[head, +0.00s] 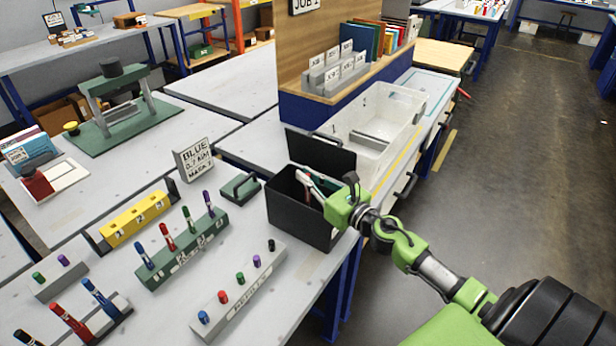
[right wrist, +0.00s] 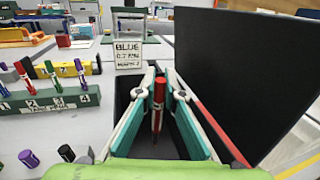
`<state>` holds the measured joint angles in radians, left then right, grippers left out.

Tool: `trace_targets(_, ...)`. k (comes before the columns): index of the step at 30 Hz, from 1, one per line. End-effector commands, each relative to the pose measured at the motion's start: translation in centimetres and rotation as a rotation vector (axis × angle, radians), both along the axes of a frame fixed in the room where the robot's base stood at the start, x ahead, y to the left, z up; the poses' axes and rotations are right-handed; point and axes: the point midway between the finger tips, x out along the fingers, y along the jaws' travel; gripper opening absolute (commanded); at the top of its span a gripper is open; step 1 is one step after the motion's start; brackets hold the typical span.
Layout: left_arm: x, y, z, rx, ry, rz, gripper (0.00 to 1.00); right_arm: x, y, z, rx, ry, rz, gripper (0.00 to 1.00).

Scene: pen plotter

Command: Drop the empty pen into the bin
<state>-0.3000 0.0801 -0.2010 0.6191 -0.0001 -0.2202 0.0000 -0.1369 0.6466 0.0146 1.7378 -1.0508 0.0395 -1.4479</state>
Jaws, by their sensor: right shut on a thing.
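My right gripper (head: 306,180) reaches over the open black bin (head: 291,216) at the table's front edge. In the right wrist view its fingers (right wrist: 158,80) are shut on a red pen (right wrist: 158,95). The pen hangs upright, tip down, over the bin's dark inside. The bin's raised black lid (head: 320,154) stands behind the gripper and fills the right of the wrist view (right wrist: 235,70). My left gripper is not in view.
A green numbered rack (head: 182,250) with several pens, a grey cap rack (head: 237,292) and a yellow block (head: 137,219) stand left of the bin. A sign reading BLUE (head: 194,160) is behind. A white tray (head: 372,128) stands beyond the lid.

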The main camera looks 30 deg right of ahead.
Motion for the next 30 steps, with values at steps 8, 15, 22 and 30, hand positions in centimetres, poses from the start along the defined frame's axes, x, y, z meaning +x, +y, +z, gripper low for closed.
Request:
trace_targets(8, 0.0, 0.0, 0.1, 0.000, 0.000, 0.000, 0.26, 0.0, 0.0, 0.1, 0.000, 0.000, 0.000, 0.28)
trace_targets(15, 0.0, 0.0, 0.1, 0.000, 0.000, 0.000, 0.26, 0.0, 0.0, 0.1, 0.000, 0.000, 0.000, 0.28)
trace_targets(22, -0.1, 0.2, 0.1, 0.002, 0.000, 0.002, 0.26, -0.9, -0.1, 0.0, 0.001, 0.001, 0.000, 0.28)
trace_targets(30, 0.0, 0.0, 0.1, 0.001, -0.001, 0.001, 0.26, -5.7, -0.7, -0.2, 0.003, 0.003, -0.001, 0.28)
